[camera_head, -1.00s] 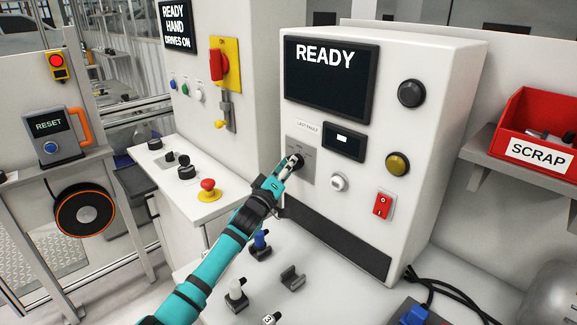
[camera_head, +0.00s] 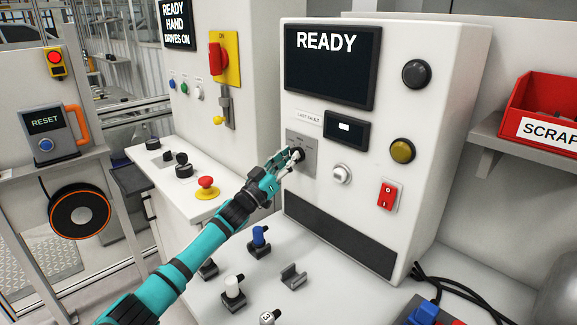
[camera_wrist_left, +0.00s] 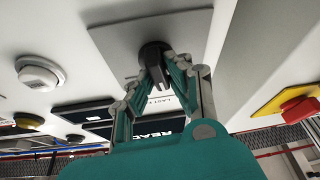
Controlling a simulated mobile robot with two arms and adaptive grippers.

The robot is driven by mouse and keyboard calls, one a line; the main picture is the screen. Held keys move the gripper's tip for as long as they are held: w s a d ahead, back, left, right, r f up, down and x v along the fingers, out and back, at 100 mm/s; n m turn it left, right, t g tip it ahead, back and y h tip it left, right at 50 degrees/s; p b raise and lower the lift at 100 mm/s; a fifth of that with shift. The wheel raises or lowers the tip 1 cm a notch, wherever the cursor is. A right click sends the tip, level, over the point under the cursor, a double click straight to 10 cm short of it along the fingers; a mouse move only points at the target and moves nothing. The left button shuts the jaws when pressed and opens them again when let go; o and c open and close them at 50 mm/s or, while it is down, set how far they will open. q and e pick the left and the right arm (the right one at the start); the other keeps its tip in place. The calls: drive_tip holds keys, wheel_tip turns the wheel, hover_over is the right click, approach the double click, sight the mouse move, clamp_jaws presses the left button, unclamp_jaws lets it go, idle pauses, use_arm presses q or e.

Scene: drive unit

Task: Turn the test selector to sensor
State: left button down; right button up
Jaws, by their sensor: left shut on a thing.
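The test selector is a black knob (camera_wrist_left: 156,62) on a grey plate (camera_head: 309,160) at the left of the white test cabinet's front. My left gripper (camera_head: 294,156) comes in from the lower left and is shut on the knob. In the left wrist view my left gripper (camera_wrist_left: 165,75) has its two fingers on either side of the knob. The labels on the plate are too small to read, and the gripper covers part of the knob, so I cannot tell its position. My right gripper is not in view.
The cabinet carries a READY screen (camera_head: 328,66), a small display (camera_head: 346,130), a white button (camera_head: 341,174), a yellow button (camera_head: 402,150) and a red switch (camera_head: 388,196). Connectors such as a blue one (camera_head: 259,238) stand on the bench below. A red SCRAP bin (camera_head: 548,98) is at right.

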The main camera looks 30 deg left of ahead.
use_arm(q)
drive_tip(key=shift+r+m+g+h+b, duration=0.1)
drive_tip(key=shift+m+g+h+b, duration=0.65)
drive_tip(key=shift+m, duration=1.9)
drive_tip(key=shift+f+m+g+h+b, duration=0.15)
drive_tip(key=shift+m+g+h, duration=1)
drive_tip(key=shift+m, duration=1.55)
drive_tip(key=shift+r+m+g+h+b, duration=0.15)
drive_tip(key=shift+m+g+h+b, duration=0.35)
drive_tip(key=shift+m+h, duration=1.55)
drive_tip(key=shift+m+y, duration=0.55)
drive_tip(key=shift+m, duration=0.35)
drive_tip(key=c, duration=1.3)
unclamp_jaws()
drive_tip(key=shift+w, duration=0.1)
drive_tip(key=v, duration=1.2)
